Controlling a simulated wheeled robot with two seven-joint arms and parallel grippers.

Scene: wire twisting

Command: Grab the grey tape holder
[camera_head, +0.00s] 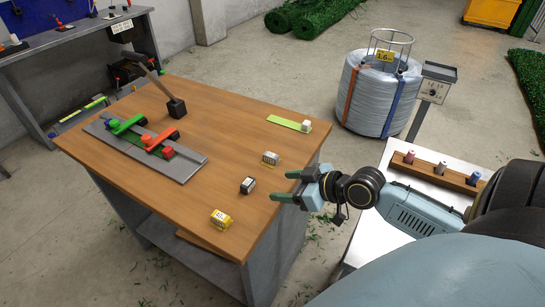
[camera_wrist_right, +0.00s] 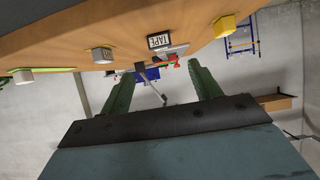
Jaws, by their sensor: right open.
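The small grey tape holder (camera_head: 270,158) sits on the wooden table near its right edge; it also shows in the right wrist view (camera_wrist_right: 102,55), left of the fingers. My right gripper (camera_head: 287,185) is open and empty at the table's right edge, a little nearer the front than the grey holder and apart from it. Its two green fingers also show in the right wrist view (camera_wrist_right: 160,75), pointing toward a dark holder labelled TAPE. My left gripper is not in view.
The dark holder (camera_head: 247,185) and a yellow holder (camera_head: 221,218) stand nearer the front of the table (camera_head: 215,125). A white block (camera_head: 306,125) with a green strip stands farther back. A grey jig (camera_head: 180,160) with green and red clamps lies at left.

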